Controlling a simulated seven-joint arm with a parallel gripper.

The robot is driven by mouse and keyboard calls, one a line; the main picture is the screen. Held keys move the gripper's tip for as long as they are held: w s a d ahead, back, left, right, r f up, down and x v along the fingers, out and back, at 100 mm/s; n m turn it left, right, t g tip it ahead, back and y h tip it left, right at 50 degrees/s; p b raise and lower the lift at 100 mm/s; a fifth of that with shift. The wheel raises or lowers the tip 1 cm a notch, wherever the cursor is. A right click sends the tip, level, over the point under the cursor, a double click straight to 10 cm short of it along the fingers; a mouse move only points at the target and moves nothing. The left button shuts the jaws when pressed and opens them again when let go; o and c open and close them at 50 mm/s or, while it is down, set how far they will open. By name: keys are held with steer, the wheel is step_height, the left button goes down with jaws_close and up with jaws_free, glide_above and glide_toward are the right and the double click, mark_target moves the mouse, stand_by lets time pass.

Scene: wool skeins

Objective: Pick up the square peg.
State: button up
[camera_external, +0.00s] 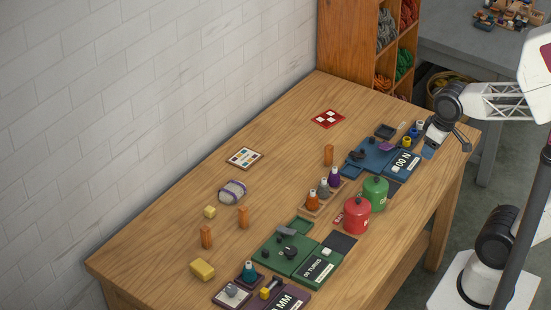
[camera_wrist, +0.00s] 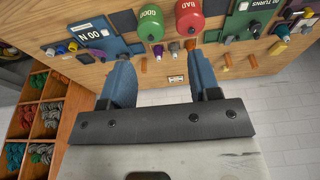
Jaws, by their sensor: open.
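Several upright orange-brown pegs stand on the wooden table: one in the middle (camera_external: 328,154), and two nearer the front left, a peg (camera_external: 243,217) and another peg (camera_external: 206,236). I cannot tell from these views which is square in section. The middle peg also shows in the wrist view (camera_wrist: 143,65), beyond my fingers. My gripper (camera_external: 444,145) is over the far right end of the table, well away from the pegs. In the wrist view its two blue fingers (camera_wrist: 160,62) are apart, with nothing held between them.
A red canister (camera_external: 357,217) and a green canister (camera_external: 375,194) stand beside a rack of small bottles (camera_external: 313,205). A blue panel (camera_external: 376,155) and green panel (camera_external: 291,253) flank them. A striped wool skein (camera_external: 232,192) and yellow block (camera_external: 202,268) lie left. The back table strip is mostly clear.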

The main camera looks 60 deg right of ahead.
steer(key=shift+w, duration=0.1)
stand_by(0.5)
steer(key=n+g, duration=0.3)
steer(key=n, duration=1.4)
glide_above(325, 147)
step_height(325, 147, down, 21)
steer(key=shift+a+f, duration=0.1)
steer(key=shift+w+d+f, duration=0.1)
steer(key=shift+d+f, duration=0.1)
steer(key=shift+f, duration=0.2)
steer(key=shift+f, duration=1.3)
